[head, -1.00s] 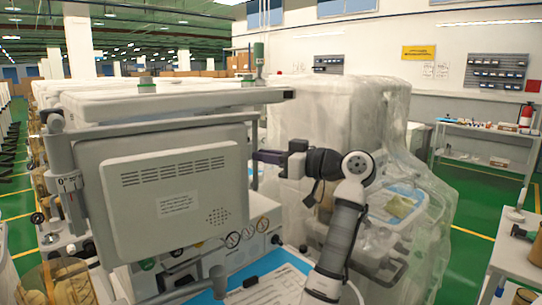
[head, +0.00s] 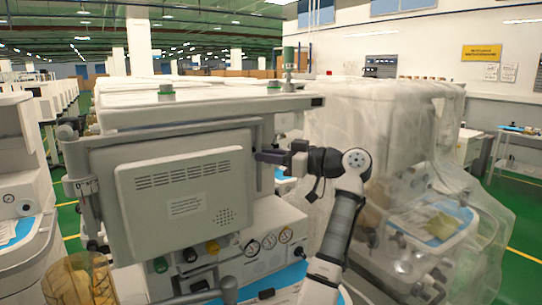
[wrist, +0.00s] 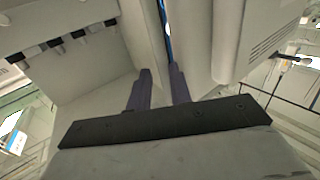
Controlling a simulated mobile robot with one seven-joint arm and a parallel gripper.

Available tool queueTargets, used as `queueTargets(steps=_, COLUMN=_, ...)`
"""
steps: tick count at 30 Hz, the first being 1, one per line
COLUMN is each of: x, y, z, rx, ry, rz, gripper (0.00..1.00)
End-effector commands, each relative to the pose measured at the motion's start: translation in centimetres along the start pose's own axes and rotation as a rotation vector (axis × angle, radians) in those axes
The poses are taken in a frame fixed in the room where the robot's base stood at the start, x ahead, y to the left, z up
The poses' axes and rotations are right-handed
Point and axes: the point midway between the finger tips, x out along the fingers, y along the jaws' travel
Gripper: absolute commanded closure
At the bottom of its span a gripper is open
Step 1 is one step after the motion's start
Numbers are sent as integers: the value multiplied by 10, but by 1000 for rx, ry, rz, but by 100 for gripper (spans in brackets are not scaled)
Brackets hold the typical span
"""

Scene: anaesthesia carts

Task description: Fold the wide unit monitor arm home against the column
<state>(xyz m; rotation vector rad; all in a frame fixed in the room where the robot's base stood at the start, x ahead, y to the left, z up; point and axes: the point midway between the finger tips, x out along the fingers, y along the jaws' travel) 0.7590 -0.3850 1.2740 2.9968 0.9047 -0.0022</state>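The monitor (head: 180,200) of the near unit shows its grey vented back, with a label on it. A grey arm bar (head: 165,130) runs along its top to a scaled joint (head: 82,187) at its left side. My gripper (head: 262,157) is at the monitor's right edge, level with its upper half. In the wrist view, my gripper's dark fingers (wrist: 160,76) stand apart with a gap between them, close to the monitor's edge (wrist: 190,45). I cannot tell if they touch it. Much of the column behind the monitor is hidden.
A plastic-wrapped unit (head: 385,130) stands close on the right, behind my arm. Another unit (head: 20,180) stands at the left. The near unit's gauges (head: 268,241) and a blue-edged work surface (head: 285,280) lie below the monitor. Green floor shows at the right.

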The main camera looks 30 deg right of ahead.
Motion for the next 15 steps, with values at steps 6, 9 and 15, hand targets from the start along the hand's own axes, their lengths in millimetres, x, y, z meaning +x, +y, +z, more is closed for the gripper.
queueTargets(steps=6, x=6, y=9, z=-2, rx=7, ry=9, rz=23, gripper=100)
queueTargets(steps=9, x=7, y=9, z=-1, rx=8, ry=8, rz=21, gripper=100)
queueTargets(steps=15, x=9, y=9, z=0, rx=8, ry=7, rz=19, gripper=100)
